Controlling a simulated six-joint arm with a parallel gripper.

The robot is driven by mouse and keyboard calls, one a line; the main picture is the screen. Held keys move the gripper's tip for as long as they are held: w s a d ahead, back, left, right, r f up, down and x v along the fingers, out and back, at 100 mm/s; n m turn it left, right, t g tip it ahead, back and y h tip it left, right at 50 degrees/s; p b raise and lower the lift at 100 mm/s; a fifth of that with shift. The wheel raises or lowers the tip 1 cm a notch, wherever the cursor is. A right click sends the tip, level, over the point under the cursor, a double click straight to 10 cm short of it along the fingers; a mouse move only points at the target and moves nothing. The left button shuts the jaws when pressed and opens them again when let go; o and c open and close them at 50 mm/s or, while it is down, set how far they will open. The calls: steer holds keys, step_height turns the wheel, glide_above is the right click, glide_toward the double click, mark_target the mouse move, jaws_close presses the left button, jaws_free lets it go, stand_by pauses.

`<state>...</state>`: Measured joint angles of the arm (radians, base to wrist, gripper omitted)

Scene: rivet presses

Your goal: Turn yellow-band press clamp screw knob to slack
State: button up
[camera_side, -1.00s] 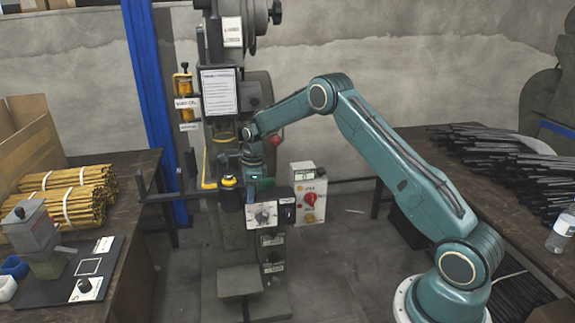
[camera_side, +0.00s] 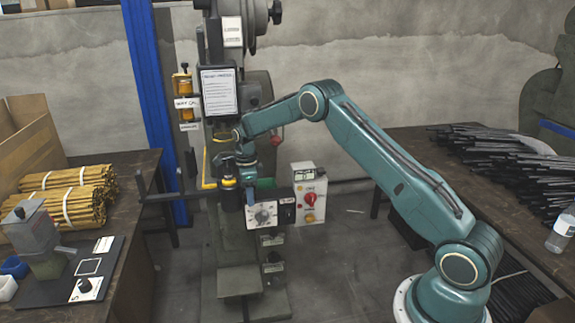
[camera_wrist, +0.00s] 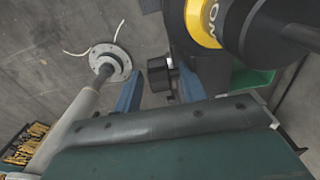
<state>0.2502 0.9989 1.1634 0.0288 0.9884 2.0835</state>
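The press (camera_side: 220,130) stands in the middle of the side view with a paper sheet on its column. A dark cylinder with a yellow band (camera_side: 228,183) sits at its front. In the wrist view the yellow band (camera_wrist: 203,22) is large at top right, around a black body. My gripper (camera_side: 249,190) points down just right of this cylinder. In the wrist view my gripper (camera_wrist: 159,82) shows two blue fingers apart, with a short black knob (camera_wrist: 160,74) seen between them. I cannot tell whether the fingers touch it, or whether it is the clamp screw knob.
A white dial plate (camera_side: 262,215) sits just below my gripper. A control box with a red knob (camera_side: 310,199) stands right of it. A bench with yellow rod bundles (camera_side: 70,195) is at left; black rods (camera_side: 500,165) lie on the right bench. A blue post (camera_side: 150,100) stands behind.

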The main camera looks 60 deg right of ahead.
steer(key=shift+s+d+t+y, duration=0.1)
steer(key=shift+d+t+y, duration=0.05)
steer(key=shift+t+y, duration=0.25)
steer(key=shift+s+d+t+y, duration=0.1)
steer(key=shift+s+t+y, duration=0.1)
steer(key=shift+t+y, duration=1.1)
steer(key=v, duration=1.2)
steer(key=s+a+f+g, duration=0.1)
steer(key=a, duration=0.4)
steer(key=s+a+r+n+h, duration=0.1)
steer(key=s+a+r+n, duration=0.2)
steer(key=r+n, duration=0.4)
steer(key=s+a+r+n+t, duration=0.1)
steer(key=s+a+r+n, duration=0.2)
steer(key=s+r+n, duration=0.3)
steer(key=shift+s+a+r+n+t+h, duration=0.35)
steer(key=shift+r+n, duration=0.35)
steer(key=shift+r, duration=0.35)
